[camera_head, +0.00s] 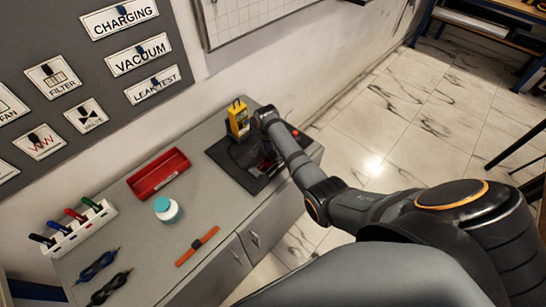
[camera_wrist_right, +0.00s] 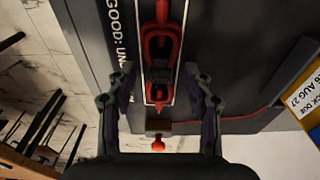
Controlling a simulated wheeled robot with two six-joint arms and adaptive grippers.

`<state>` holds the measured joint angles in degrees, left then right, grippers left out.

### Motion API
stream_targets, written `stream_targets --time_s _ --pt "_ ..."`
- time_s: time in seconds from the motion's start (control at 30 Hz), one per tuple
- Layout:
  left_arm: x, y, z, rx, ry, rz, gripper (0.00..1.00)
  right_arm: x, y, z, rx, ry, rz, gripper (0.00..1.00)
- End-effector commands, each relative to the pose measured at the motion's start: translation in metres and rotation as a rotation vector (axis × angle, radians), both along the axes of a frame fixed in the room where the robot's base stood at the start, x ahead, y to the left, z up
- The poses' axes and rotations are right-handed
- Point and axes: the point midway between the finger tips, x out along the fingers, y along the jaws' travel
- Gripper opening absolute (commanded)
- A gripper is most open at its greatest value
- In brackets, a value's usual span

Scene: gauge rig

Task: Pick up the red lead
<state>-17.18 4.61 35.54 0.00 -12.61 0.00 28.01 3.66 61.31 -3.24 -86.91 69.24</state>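The red lead (camera_wrist_right: 160,45) lies on the dark mat in the right wrist view, inside a thin white outline. It has a red loop-shaped body with a dark middle part, and a red wire (camera_wrist_right: 245,116) runs off to the right. My right gripper (camera_wrist_right: 160,78) is open above it, with one finger on each side of the lead and nothing held. In the head view a bit of red (camera_head: 267,165) shows on the mat, partly hidden by my right arm. My left gripper is not in view.
A yellow gauge (camera_head: 237,119) stands at the back of the black mat (camera_head: 263,186). A red ball-shaped knob (camera_head: 295,132) is near the mat's edge.

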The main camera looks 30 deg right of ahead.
Motion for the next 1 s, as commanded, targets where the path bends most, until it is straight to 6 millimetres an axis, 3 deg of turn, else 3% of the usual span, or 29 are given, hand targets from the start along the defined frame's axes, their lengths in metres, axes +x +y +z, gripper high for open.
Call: stream_targets --time_s 0.03,0.37,0.73,0.9,1.0 --pt "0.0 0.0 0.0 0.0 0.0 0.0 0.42 0.0 0.0 0.0 0.0 0.0 0.0 0.44" --pt "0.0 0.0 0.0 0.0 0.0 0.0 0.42 0.0 0.0 0.0 0.0 0.0 0.0 0.0" --pt "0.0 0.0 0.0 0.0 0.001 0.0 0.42 0.001 0.0 0.006 0.0 -0.003 0.0 0.0" --pt "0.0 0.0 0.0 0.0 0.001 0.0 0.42 0.002 0.0 0.03 0.0 -0.006 0.0 0.0" --pt "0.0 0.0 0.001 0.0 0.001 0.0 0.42 -0.011 0.002 0.045 0.0 -0.003 0.0 0.0"
